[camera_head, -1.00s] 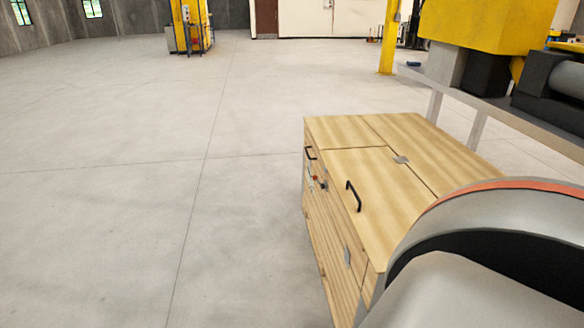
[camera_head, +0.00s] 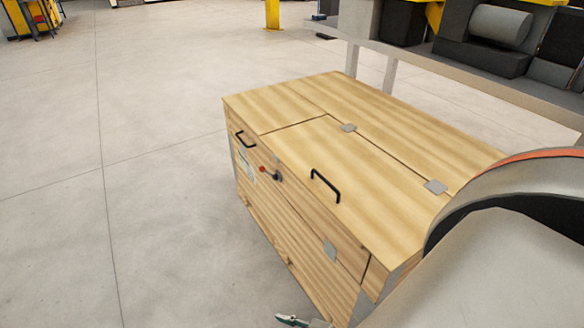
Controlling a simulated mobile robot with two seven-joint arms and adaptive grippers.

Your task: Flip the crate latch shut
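A wooden crate (camera_head: 255,104) stands on the floor, its hinged lid (camera_head: 350,180) lying flat and closed, with a black handle (camera_head: 325,186) on it. A small latch (camera_head: 270,173) with a red end and a dark end is on the front face just below the lid edge. It is too small to tell its exact position. My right arm fills the lower right and covers the crate's near right corner. A small piece of what looks like my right gripper (camera_head: 291,320) shows at the bottom edge, well below the latch and apart from it. My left gripper is out of view.
A second black handle (camera_head: 245,140) is on the crate's left front. A grey workbench (camera_head: 480,82) with machinery stands behind and to the right. A yellow post (camera_head: 272,14) is farther back. The concrete floor left of the crate is clear.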

